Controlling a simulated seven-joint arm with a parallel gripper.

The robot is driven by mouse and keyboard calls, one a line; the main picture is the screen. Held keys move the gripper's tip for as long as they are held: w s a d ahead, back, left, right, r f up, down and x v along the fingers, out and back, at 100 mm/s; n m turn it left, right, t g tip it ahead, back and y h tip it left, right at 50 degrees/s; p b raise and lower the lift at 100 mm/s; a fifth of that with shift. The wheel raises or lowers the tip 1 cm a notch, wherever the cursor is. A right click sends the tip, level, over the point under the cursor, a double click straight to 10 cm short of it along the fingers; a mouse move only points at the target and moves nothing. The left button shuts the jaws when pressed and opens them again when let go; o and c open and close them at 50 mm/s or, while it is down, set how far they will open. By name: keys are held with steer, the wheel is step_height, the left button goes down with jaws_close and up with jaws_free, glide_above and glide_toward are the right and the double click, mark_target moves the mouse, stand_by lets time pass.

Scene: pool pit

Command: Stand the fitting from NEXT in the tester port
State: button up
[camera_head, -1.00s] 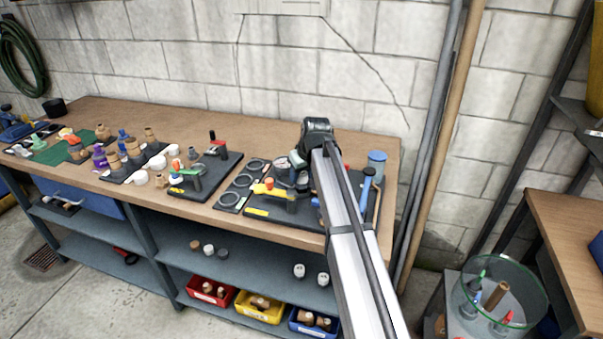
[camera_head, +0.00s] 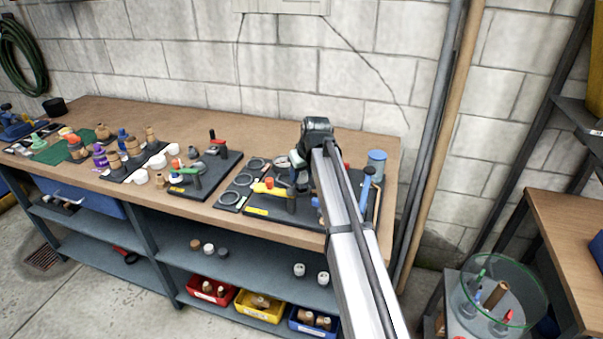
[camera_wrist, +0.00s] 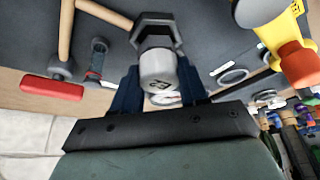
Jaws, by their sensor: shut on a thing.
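My gripper (camera_wrist: 158,88) is shut on a pale grey, round fitting (camera_wrist: 158,68) with dark markings on its face. A dark hexagonal collar (camera_wrist: 157,22) shows right behind the fitting in the wrist view; I cannot tell whether it belongs to the fitting or to a port. In the head view my gripper (camera_head: 303,180) is over the black board (camera_head: 262,213) at the right end of the bench, beside a yellow-handled valve (camera_head: 268,187). My wrist hides part of this board. I cannot make out the tester port or the NEXT place.
The yellow valve with an orange end (camera_wrist: 298,60) is close on the right in the wrist view. A red handle (camera_wrist: 52,88) lies on the left. A blue-grey canister (camera_head: 376,163) stands at the bench's right end. The bench's back strip is clear.

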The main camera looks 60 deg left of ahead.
steer(key=shift+f, duration=1.05)
stand_by(0.4)
steer(key=o, duration=1.5)
steer(key=shift+o, duration=0.2)
steer(key=shift+r, duration=4)
